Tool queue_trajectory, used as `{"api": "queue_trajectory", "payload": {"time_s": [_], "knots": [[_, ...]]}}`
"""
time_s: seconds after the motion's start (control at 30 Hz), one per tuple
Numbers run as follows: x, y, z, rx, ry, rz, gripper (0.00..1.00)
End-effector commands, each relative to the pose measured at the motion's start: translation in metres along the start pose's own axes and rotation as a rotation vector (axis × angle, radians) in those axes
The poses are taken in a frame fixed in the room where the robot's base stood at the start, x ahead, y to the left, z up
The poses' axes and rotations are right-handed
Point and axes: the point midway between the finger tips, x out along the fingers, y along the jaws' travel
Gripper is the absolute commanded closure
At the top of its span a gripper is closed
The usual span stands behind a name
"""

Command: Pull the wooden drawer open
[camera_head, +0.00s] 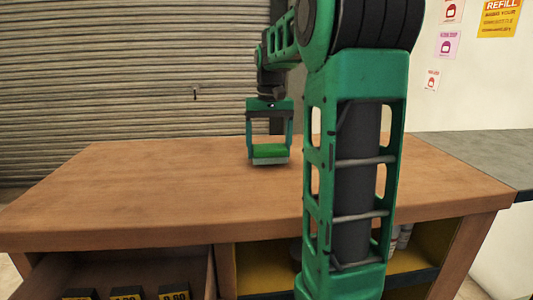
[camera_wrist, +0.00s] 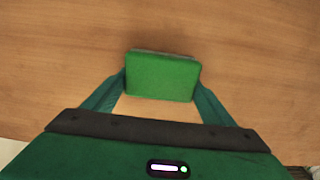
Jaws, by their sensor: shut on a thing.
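My gripper (camera_head: 270,145) is over the wooden table top, toward its back edge, and is shut on a green block (camera_head: 268,152) with a pale lower layer. The wrist view shows the same green block (camera_wrist: 162,78) between the two green fingers. I cannot tell whether the block touches the table. Below the table's front edge at the lower left is a wooden, drawer-like space (camera_head: 120,268). No drawer handle is visible. My gripper is well away from this space.
The wooden table top (camera_head: 130,190) is clear around my gripper. Several dark items with yellow price labels (camera_head: 125,293) show at the lower left. A yellow-lined shelf (camera_head: 262,268) is partly hidden by my arm. A grey counter (camera_head: 490,155) stands at the right.

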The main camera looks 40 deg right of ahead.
Motion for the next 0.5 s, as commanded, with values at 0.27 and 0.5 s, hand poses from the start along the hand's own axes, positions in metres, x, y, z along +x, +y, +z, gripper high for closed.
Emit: {"api": "queue_trajectory", "payload": {"time_s": [0.27, 0.5], "knots": [[-0.049, 0.001, -0.002, 0.003, 0.004, -0.002, 0.48], [-0.073, 0.001, -0.001, 0.004, 0.001, 0.0, 0.48]]}}
